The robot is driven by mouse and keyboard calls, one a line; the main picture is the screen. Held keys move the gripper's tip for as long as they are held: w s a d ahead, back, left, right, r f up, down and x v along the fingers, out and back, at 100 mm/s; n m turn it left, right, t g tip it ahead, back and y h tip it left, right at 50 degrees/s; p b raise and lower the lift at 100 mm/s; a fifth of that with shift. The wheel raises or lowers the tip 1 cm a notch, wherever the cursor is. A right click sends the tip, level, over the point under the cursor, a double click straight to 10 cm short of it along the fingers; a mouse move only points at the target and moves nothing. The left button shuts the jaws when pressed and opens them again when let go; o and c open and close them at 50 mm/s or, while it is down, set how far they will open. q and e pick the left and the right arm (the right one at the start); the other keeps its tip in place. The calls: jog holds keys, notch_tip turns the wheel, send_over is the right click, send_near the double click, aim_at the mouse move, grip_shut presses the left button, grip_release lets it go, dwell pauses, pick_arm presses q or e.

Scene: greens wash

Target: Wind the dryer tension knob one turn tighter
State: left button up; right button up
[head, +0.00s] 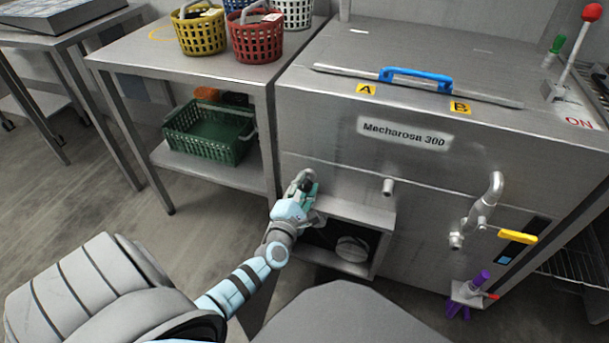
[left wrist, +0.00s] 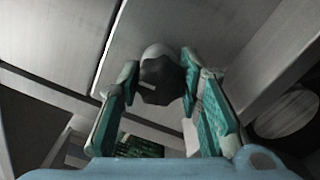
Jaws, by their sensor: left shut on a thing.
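The dryer is the large steel machine (head: 330,105) labelled Mecharosa 300. My left gripper (head: 303,190) is at its lower left front, above an open compartment. In the left wrist view a dark, faceted tension knob (left wrist: 162,84) with a pale part behind it sits between the teal fingers of my left gripper (left wrist: 163,98), which is shut on it. In the head view the gripper mostly hides the knob, and its turn angle cannot be read. My right gripper is not in view.
A steel spout (head: 388,187) sticks out right of the gripper. The open compartment (head: 375,215) below holds a round pale thing (head: 352,249). A steel table (head: 150,53) with baskets stands left, a green crate (head: 205,140) beneath.

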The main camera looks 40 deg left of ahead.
pick_arm(q)
jog(key=shift+m, duration=0.3)
jog(key=o, duration=1.2)
jog(key=shift+c, duration=0.2)
jog(key=v, duration=1.2)
